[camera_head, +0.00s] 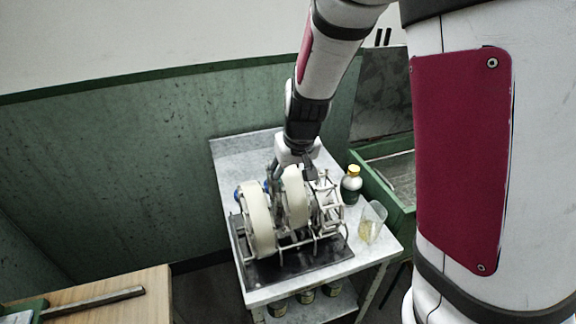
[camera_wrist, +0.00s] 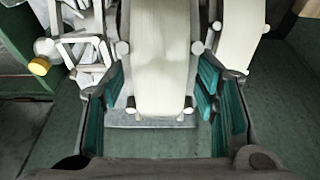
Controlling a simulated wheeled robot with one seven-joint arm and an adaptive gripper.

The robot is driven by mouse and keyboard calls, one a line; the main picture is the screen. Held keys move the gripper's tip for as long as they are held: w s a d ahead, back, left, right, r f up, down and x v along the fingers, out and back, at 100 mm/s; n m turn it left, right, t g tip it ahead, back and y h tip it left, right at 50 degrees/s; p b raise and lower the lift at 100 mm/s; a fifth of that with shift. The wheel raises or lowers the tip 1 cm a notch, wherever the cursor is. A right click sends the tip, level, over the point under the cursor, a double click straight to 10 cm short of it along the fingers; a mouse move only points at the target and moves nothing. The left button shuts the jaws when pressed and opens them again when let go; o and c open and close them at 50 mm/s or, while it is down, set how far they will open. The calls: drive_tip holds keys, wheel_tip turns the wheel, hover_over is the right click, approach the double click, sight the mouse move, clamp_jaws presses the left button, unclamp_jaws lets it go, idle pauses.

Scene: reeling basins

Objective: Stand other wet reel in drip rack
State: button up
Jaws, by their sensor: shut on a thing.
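My gripper (camera_head: 294,158) reaches down over a small grey side table from above. In the wrist view the held reel (camera_wrist: 165,60) fills the middle, with teal finger pads (camera_wrist: 205,95) to either side. A second cream reel (camera_head: 258,220) stands upright to its left, and its edge shows in the wrist view (camera_wrist: 244,22). The drip rack (camera_head: 290,244) is a wire frame on a dark tray. The held reel's lower part is hidden, so I cannot tell whether it rests on the rack.
An open-framed white reel (camera_head: 325,202) stands close on the right. A dark bottle with a yellow cap (camera_head: 351,186) and a clear beaker (camera_head: 371,222) stand at the table's right. A green basin (camera_head: 390,180) is beyond. Tins (camera_head: 305,296) sit below.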

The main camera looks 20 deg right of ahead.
drive_tip(key=shift+f+b, duration=1.6)
drive_tip(key=shift+f, duration=1.25)
drive_tip(key=o, duration=1.4)
drive_tip(key=v, duration=1)
drive_tip(key=shift+r, duration=0.3)
drive_tip(key=shift+s+r, duration=0.3)
drive_tip(key=shift+r, duration=0.35)
